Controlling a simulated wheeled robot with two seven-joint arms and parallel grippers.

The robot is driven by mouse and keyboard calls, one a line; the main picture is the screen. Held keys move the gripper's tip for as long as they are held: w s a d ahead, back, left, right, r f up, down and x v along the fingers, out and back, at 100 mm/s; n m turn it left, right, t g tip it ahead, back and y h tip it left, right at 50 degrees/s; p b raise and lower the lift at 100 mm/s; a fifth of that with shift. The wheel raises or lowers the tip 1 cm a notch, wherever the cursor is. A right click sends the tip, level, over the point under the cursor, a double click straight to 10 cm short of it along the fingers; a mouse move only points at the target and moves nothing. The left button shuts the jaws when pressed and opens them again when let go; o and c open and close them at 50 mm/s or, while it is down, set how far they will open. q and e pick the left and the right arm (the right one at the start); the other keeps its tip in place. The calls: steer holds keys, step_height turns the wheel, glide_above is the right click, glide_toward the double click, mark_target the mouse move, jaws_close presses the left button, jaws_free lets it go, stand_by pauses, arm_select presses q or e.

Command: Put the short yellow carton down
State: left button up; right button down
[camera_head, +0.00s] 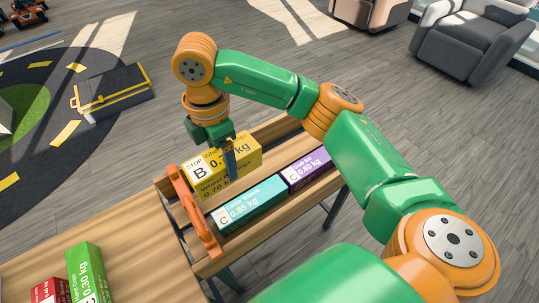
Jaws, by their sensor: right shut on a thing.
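The short yellow carton (207,183), marked B and 0.70 kg, is in the slatted wooden section at the middle of the view. My right gripper (230,162) comes down over it from above and is shut on it. The fingers cover part of its lettering. I cannot tell whether its underside touches the wood. My left gripper is not in view.
A teal carton (250,204) and a purple carton (306,170) stand in a row along the near side. An orange bar (191,210) crosses the section's left end. Green (88,274) and red (50,291) cartons are on the wooden top (110,235) at lower left.

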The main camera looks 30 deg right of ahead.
mark_target(225, 175)
steer(key=shift+m, duration=0.3)
steer(key=f+b, duration=0.1)
steer(key=f, duration=0.4)
steer(key=shift+s+a+f+b, duration=0.1)
steer(key=shift+a+f+b, duration=0.1)
steer(key=shift+f+b, duration=0.2)
step_height(225, 175, down, 12)
steer(key=shift+r+p, duration=0.1)
steer(key=shift+p, duration=0.25)
steer(key=shift+f, duration=0.25)
jaws_free()
steer(key=shift+r, duration=0.3)
step_height(225, 175, up, 12)
steer(key=shift+f, duration=0.15)
